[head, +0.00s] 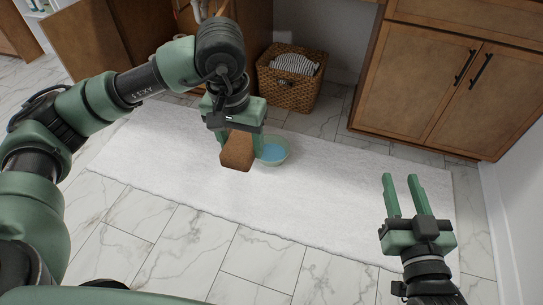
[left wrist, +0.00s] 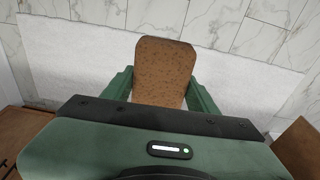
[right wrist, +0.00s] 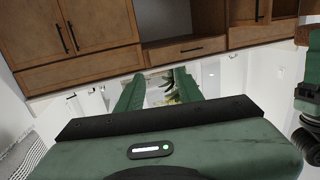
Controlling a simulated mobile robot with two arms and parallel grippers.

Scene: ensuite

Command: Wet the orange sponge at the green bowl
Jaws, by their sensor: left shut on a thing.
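The orange-brown sponge (head: 238,151) is in my left gripper (head: 240,138), which is shut on it. It also shows between the fingers in the left wrist view (left wrist: 164,72). The green bowl (head: 274,152) stands on the white mat just right of the sponge, with blue water (head: 272,152) in it. The left gripper's right finger overlaps the bowl's left rim in the head view; I cannot tell whether they touch. My right gripper (head: 403,196) is open and empty over the right end of the mat. In the right wrist view its fingers (right wrist: 158,88) are apart with nothing between.
The white mat (head: 310,195) lies on a marble tile floor and is mostly clear. A wicker basket (head: 290,88) with striped cloth stands behind the bowl. Wooden cabinets (head: 420,85) line the back right, and a white wall (head: 515,170) is at the right.

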